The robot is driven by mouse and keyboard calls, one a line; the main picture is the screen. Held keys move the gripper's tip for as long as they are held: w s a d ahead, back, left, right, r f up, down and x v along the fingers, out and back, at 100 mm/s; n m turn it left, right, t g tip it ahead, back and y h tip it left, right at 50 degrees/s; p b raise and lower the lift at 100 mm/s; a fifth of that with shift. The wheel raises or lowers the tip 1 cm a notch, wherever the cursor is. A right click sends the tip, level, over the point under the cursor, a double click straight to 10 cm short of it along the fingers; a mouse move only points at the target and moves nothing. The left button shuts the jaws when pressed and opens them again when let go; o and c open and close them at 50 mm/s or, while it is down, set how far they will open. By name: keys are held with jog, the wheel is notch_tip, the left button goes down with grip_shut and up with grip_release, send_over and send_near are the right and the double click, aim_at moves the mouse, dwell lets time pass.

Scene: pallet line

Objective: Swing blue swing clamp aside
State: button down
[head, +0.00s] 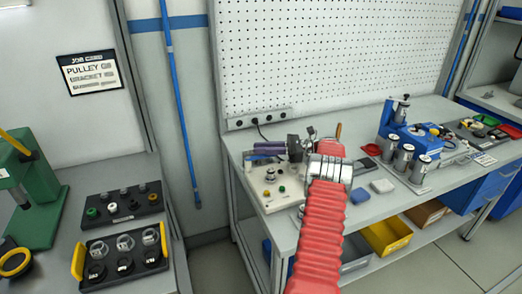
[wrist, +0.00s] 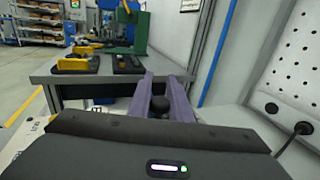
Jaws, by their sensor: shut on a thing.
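My gripper (head: 258,151) has two purple fingers and reaches left over a pale panel (head: 271,190) on the bench in the head view. In the wrist view the fingers (wrist: 165,85) stand on either side of a dark round knob (wrist: 159,106), and the gripper is shut on it. A bluish piece shows by the fingers in the head view, but it is too small to tell as the blue swing clamp. Whether the knob belongs to that clamp cannot be told; the gripper body hides most of what lies beneath.
A blue fixture (head: 386,121) and metal cylinders (head: 402,158) stand on the bench to the right. The pegboard (head: 340,55) rises close behind. A left table holds dark trays (head: 122,211) and a green press (head: 38,190). A floor gap separates table and bench.

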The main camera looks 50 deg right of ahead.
dwell(0.3)
jog(key=c, duration=1.7)
grip_release()
jog(key=shift+o, duration=0.2)
jog(key=shift+v, duration=6)
jog(key=shift+c, duration=0.3)
